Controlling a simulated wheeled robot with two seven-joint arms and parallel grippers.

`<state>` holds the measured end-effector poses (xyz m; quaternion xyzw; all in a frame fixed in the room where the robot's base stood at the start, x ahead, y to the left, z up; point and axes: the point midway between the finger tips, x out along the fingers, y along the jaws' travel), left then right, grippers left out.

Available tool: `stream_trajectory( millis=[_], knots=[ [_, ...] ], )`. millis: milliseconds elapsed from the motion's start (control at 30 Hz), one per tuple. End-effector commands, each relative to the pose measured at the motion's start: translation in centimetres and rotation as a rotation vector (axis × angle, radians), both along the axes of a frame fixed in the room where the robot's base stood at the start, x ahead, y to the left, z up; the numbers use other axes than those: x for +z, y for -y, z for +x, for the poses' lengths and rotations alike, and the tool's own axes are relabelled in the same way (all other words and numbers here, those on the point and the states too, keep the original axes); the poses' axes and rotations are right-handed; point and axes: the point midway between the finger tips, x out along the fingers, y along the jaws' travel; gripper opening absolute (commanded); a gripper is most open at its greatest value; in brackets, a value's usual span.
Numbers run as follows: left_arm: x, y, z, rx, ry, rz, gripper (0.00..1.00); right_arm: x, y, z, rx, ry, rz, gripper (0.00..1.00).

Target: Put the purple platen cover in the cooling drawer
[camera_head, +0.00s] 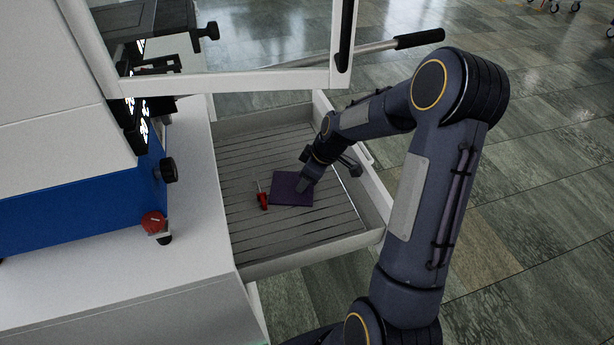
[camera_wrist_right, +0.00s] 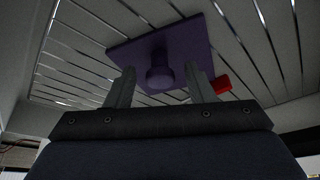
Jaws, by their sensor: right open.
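The purple platen cover (camera_head: 288,192) is a flat square plate inside the open drawer (camera_head: 377,203), and it appears to lie on the slatted floor. In the right wrist view the cover (camera_wrist_right: 185,45) shows a round purple knob (camera_wrist_right: 160,72) at its middle. My right gripper (camera_head: 303,186) reaches down into the drawer over the cover's right part. In the right wrist view the fingers of my right gripper (camera_wrist_right: 160,75) are open, one on each side of the knob, with gaps to it. My left gripper is not in view.
A small red item (camera_head: 263,200) stands just left of the cover in the drawer. The white and blue press (camera_head: 80,200) stands at left, with a red knob (camera_head: 153,222).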

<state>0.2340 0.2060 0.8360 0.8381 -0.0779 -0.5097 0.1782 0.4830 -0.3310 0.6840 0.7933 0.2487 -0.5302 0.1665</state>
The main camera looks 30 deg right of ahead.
Motion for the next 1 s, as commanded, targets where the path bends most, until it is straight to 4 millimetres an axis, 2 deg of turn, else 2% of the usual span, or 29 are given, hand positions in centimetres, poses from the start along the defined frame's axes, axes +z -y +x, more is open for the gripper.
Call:
stream_trajectory(
  millis=[400, 533, 700, 767, 867, 1000],
  knots=[
    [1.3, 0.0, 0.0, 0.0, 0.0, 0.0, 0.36, 7.8, 1.8, -2.5, -0.002, 0.005, -0.002, 0.49],
    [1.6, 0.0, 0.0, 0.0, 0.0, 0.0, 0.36, 9.7, 2.3, -3.2, -0.002, 0.004, -0.002, 0.49],
    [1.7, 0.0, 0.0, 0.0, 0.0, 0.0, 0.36, 11.0, 2.5, -3.8, -0.004, 0.003, 0.0, 0.49],
    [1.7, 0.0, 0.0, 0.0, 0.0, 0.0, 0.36, 11.7, 2.0, -4.2, -0.017, 0.003, 0.006, 0.49],
    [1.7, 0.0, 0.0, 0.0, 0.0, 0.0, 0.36, 13.7, 0.4, -5.9, -0.075, 0.009, 0.028, 0.49],
    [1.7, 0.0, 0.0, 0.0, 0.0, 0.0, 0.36, 16.9, -3.5, -10.6, -0.224, 0.014, 0.101, 0.49]
  ],
)
